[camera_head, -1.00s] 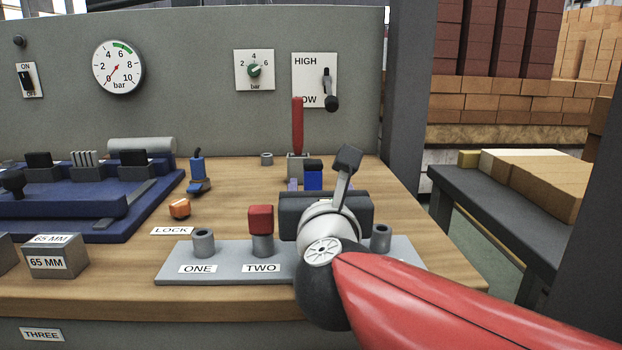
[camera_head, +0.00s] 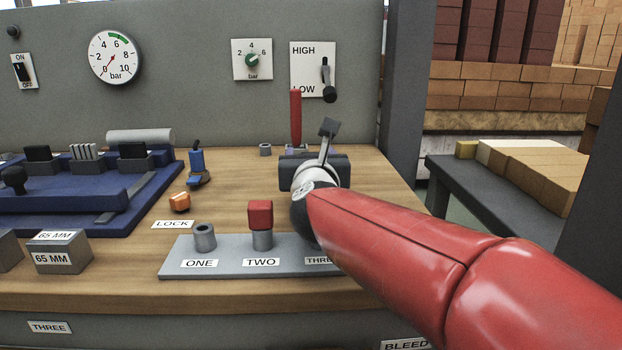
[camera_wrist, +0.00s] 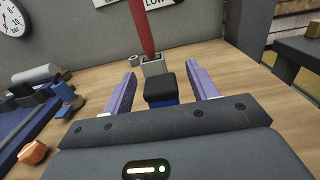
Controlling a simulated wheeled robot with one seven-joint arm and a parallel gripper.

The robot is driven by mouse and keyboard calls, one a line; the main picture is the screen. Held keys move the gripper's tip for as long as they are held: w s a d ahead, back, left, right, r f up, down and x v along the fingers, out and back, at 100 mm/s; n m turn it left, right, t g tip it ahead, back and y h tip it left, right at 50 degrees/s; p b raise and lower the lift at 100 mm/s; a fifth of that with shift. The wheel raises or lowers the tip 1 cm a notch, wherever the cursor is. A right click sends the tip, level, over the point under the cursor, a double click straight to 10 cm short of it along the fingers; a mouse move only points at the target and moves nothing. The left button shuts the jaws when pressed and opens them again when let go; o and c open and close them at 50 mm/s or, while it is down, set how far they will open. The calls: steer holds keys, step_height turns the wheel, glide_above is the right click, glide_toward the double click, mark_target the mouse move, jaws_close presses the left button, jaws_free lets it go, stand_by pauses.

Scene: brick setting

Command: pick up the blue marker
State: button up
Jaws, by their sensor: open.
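A small upright block with a black top and blue lower body (camera_wrist: 160,88) stands on the wooden bench in the wrist view; it looks like the blue marker. My gripper (camera_wrist: 161,72) is open, with one purple finger on each side of the block and a visible gap on both sides. In the head view my gripper (camera_head: 308,154) reaches over the bench behind the grey plate and hides the block. A second blue and black piece (camera_head: 197,162) stands further left; it also shows in the wrist view (camera_wrist: 66,94).
A red lever (camera_head: 296,117) on a grey base (camera_wrist: 153,66) stands just beyond the block. The grey plate (camera_head: 222,262) holds posts, one with a red cap (camera_head: 260,214). An orange piece (camera_head: 180,201) and blue fixture (camera_head: 130,190) lie left. Bench right of my gripper is clear.

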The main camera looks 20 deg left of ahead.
steer(key=c, duration=1.1)
steer(key=shift+o, duration=0.2)
steer(key=shift+r, duration=0.15)
step_height(320, 180, up, 20)
steer(key=p, duration=0.1)
steer(key=shift+o, duration=1.3)
steer(key=shift+c, duration=0.4)
